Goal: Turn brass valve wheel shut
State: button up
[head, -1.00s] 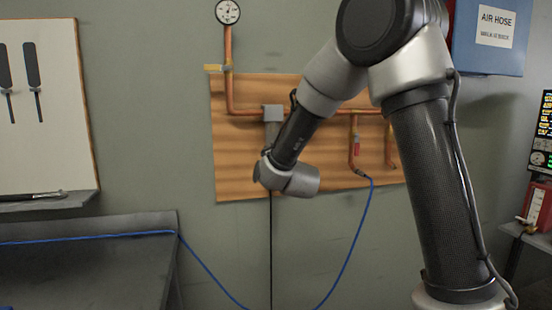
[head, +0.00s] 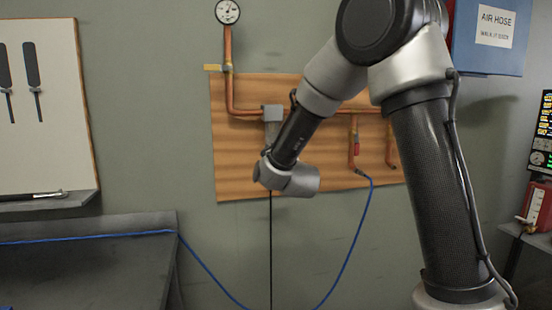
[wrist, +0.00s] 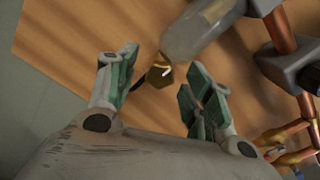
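In the wrist view a small brass-coloured piece (wrist: 161,74) sits at the end of a grey, translucent bowl (wrist: 203,30). It looks like the brass valve part, but its wheel shape is not clear. My gripper (wrist: 157,78) is open, with one green-padded finger on each side of the brass piece. There appears to be a gap between the piece and each finger. In the head view my arm's wrist end is in front of the wooden board, and it hides the gripper and the brass piece.
Copper pipes (head: 229,75) run along the wooden board (head: 235,165), with a round gauge (head: 227,12) on top. A blue hose (head: 345,245) droops from a red-handled valve (head: 356,148).

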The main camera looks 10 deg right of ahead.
jog(key=s, duration=1.2)
